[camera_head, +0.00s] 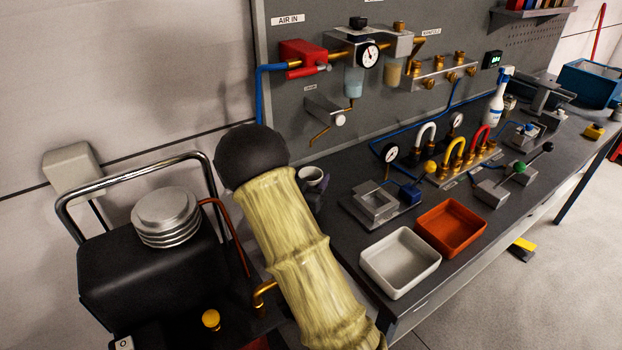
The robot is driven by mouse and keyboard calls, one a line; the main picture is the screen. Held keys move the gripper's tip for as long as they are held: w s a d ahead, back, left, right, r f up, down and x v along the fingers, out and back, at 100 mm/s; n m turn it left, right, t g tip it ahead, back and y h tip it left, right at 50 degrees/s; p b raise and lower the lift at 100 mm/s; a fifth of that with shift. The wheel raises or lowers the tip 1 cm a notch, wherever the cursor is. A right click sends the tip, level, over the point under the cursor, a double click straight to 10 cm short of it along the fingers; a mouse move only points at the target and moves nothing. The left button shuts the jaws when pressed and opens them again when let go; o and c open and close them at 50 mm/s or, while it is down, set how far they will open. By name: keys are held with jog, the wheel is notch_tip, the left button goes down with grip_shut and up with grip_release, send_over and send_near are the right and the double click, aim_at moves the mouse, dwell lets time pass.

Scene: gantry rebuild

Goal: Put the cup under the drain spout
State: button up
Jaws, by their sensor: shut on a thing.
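A small light-grey cup (312,176) shows just right of the dark rounded end of my sleeved arm, with its open top facing up. My gripper (318,194) is mostly hidden behind the arm; only a dark part shows at the cup, and it is shut on the cup. A thin brass drain spout (319,136) bends down from a grey bracket with a white knob on the back panel. The cup is below the spout in the picture; whether it is directly beneath cannot be told. The cup's lower part is hidden.
A black compressor (150,265) with a chrome handle stands at the left. A blue hose runs along the panel's foot.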

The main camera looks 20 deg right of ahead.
jog(key=shift+f, duration=0.2)
jog(key=o, duration=0.9)
jog(key=shift+o, duration=0.2)
jog(key=shift+r, duration=0.2)
jog(key=v, duration=0.7)
jog(key=shift+a+b, duration=0.15)
jog(key=shift+b, duration=0.3)
jog(key=shift+s, duration=0.15)
